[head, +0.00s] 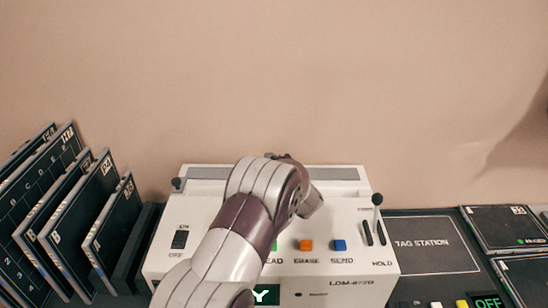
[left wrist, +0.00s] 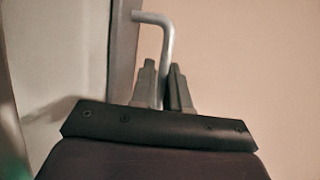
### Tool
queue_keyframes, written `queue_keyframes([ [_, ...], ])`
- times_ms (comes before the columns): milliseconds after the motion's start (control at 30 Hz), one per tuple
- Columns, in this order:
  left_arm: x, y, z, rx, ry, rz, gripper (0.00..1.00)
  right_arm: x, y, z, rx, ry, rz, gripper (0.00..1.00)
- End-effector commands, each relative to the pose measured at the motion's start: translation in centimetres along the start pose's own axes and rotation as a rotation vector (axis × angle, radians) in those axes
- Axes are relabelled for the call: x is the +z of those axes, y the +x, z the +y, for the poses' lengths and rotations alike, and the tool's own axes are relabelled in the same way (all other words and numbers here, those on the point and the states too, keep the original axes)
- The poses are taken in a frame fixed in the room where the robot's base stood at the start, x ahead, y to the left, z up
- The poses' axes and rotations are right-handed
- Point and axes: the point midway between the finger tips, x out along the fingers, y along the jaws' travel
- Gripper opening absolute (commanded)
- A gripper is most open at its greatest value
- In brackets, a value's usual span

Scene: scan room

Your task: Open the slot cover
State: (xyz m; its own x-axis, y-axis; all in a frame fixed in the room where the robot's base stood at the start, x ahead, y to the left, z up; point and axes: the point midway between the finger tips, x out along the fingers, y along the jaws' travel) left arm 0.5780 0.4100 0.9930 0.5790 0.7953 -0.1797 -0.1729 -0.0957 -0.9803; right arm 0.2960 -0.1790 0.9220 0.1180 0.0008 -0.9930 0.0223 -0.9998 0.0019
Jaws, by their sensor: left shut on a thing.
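The white scanner machine (head: 345,285) stands in the middle of the head view. A long grey strip (head: 215,173), which looks like the slot cover, runs along its top rear edge. My left arm reaches over the machine to the middle of that strip and hides part of it. In the left wrist view, my left gripper (left wrist: 161,88) is shut on a bent metal rod handle (left wrist: 168,40), whose top turns to the left. A grey edge (left wrist: 123,55) stands just left of it. I cannot tell how far the cover is open. My right gripper is out of view.
Dark labelled plates (head: 85,205) stand in a rack at the left. A lever (head: 377,212) rises at the machine's right, and a smaller knob (head: 177,184) at its left rear. A dark tag station panel (head: 430,245) lies to the right. The wall behind is bare.

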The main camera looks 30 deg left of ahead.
Motion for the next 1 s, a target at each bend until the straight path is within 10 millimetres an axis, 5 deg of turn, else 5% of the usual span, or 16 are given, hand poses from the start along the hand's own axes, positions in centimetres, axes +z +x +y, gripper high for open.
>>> queue_keyframes([
  [233,0.1,0.1,0.1,-0.001,-0.002,-0.006,0.00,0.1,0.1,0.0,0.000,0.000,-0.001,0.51],
  [267,0.1,0.1,0.1,-0.001,-0.002,-0.006,0.21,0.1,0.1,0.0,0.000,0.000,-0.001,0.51],
  [600,0.1,-0.4,0.1,0.000,-0.002,-0.005,0.21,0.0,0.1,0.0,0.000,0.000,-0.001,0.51],
  [1000,0.0,-10.1,0.0,-0.001,-0.001,-0.002,0.21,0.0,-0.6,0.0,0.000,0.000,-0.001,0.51],
])
